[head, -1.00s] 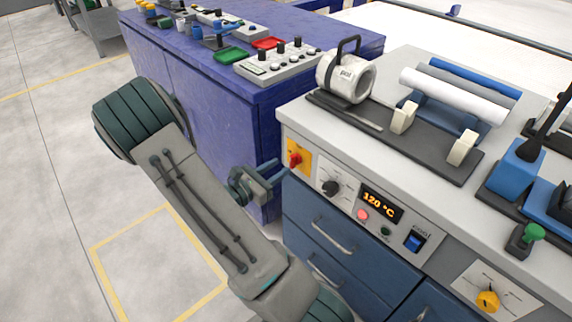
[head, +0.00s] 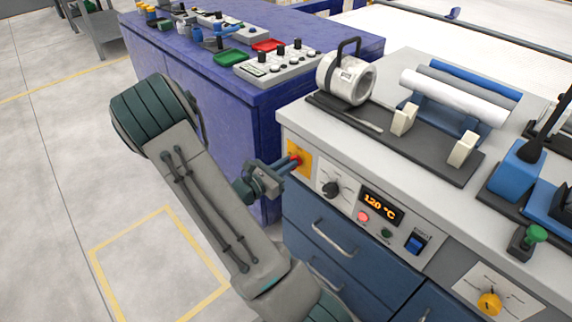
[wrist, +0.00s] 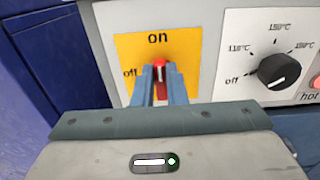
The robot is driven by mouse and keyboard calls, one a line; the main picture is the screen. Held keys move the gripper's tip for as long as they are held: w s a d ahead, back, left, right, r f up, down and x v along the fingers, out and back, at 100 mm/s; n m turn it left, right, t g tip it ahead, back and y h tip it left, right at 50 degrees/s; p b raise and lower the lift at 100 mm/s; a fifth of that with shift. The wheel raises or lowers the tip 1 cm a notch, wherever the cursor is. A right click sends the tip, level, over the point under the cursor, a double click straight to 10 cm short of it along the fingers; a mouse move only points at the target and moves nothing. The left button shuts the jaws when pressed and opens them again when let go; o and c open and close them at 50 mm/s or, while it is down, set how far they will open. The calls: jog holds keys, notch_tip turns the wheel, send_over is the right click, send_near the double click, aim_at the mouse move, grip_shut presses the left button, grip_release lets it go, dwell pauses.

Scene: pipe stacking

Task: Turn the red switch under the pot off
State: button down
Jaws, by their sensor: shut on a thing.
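The red switch (wrist: 160,70) sits on a yellow plate (wrist: 190,48) marked "on" at the top and "off" at the left. In the wrist view the switch points up toward "on". My gripper (wrist: 160,84) is shut on it, one blue-grey finger on each side. In the head view my gripper (head: 289,165) reaches the yellow plate (head: 304,157) from the left, and only a small red part of the switch (head: 295,159) shows. The white pot (head: 340,80) with a black handle stands on the bench top above the switch.
Right of the switch are a black temperature knob (head: 331,189), a display reading 120 °C (head: 380,204) and a blue rocker switch (head: 415,242). Blue drawers (head: 335,237) with handles lie below. A blue cabinet (head: 230,130) stands close at the left.

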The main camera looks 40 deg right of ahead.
jog(key=shift+r+p, duration=0.15)
jog(key=shift+p, duration=0.25)
jog(key=shift+w+r+n+p, duration=0.1)
jog(key=shift+n+p, duration=0.6)
jog(key=shift+p, duration=0.05)
jog(key=shift+w+f+n+p, duration=0.2)
jog(key=shift+f+n+p, duration=0.1)
jog(key=shift+n+p, duration=2.25)
jog(key=shift+w+f+n+p, duration=0.15)
jog(key=shift+f+n+p, duration=0.1)
jog(key=shift+n+p, duration=2.25)
jog(key=shift+w+f+n+p, duration=0.25)
jog(key=shift+n+p, duration=1.6)
jog(key=shift+n, duration=1.3)
jog(key=shift+s+f, duration=0.1)
jog(key=c, duration=1.5)
grip_release()
jog(key=shift+o, duration=0.2)
jog(key=shift+a, duration=0.1)
